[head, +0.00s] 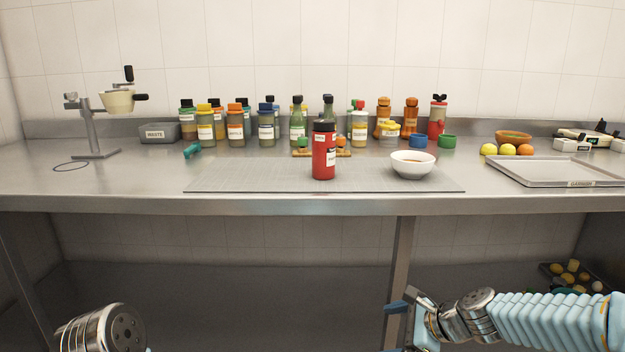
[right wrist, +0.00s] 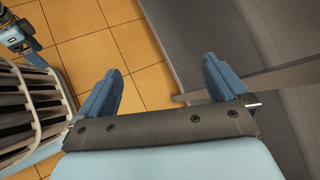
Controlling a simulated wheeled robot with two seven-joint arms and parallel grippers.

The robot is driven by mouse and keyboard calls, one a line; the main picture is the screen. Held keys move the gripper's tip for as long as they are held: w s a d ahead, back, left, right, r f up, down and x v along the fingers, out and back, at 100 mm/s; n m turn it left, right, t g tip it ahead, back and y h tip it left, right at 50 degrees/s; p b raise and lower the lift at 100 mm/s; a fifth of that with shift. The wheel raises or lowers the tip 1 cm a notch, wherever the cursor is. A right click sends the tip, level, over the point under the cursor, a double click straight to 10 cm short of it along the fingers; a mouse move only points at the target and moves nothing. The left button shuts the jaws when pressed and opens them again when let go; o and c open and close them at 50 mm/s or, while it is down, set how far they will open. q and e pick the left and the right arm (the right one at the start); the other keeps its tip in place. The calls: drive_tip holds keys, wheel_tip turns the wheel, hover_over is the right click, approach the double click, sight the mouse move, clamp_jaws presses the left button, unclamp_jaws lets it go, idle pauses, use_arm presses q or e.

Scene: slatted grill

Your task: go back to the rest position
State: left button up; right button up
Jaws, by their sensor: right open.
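My right gripper (head: 399,328) is low in front of the counter, below its front edge, at the lower right of the head view. In the right wrist view my right gripper (right wrist: 162,70) has its two blue fingers wide apart. A metal link of my left arm shows at the bottom left of the head view. A metal and blue part at the top left of the right wrist view may be my left gripper (right wrist: 25,45); its jaws cannot be made out.
The steel counter (head: 120,180) spans the view. A red bottle (head: 323,156) and a white bowl (head: 413,165) stand on its grey mat (head: 250,177). Several sauce bottles line the back. A tray (head: 555,173) lies at right. Below, a shelf holds a box of produce (head: 572,277).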

drive_tip(key=s+a+f+n+g+h, duration=0.1)
drive_tip(key=s+f+n, duration=0.2)
drive_tip(key=f, duration=0.5)
drive_tip(key=s+a+f+n+g+h, duration=0.1)
drive_tip(key=s+a+f+n, duration=0.15)
drive_tip(key=f, duration=0.45)
drive_tip(key=s+a+f+n+g+h, duration=0.1)
drive_tip(key=s+a+f+n+g, duration=0.1)
drive_tip(key=s+f+n, duration=1)
drive_tip(key=s+f+g, duration=0.1)
drive_tip(key=s+f, duration=0.4)
drive_tip(key=shift+s+a+n, duration=0.35)
drive_tip(key=shift+a, duration=0.05)
drive_tip(key=shift+h, duration=0.3)
